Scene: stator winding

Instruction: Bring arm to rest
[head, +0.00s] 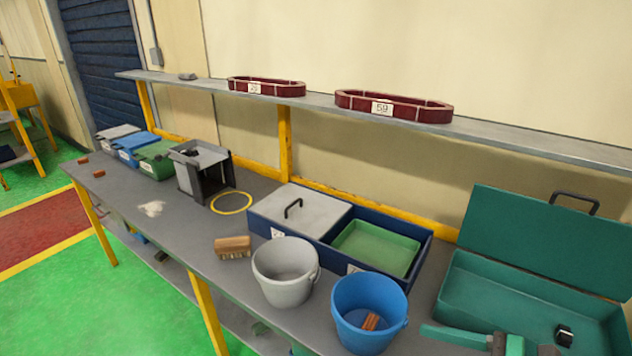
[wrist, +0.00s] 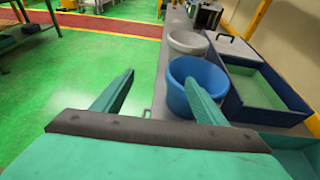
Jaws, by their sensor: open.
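My gripper (wrist: 158,88) is open and empty. In the wrist view its two teal fingers stand wide apart over the green floor and the table's front edge, with the right finger overlapping the blue bucket (wrist: 182,92) in the picture. In the head view part of my teal arm end shows at the bottom right, in front of the open teal toolbox (head: 480,285) and to the right of the blue bucket (head: 369,310). The fingertips are hard to make out there, and most of the arm is out of frame.
The table (head: 130,185) holds a grey bucket (head: 285,270), a brush (head: 232,247), a yellow ring (head: 231,203), a blue tray (head: 420,262) and several bins. A shelf (head: 320,101) with two dark red coils (head: 393,104) runs above. Green floor (head: 95,300) lies open at left.

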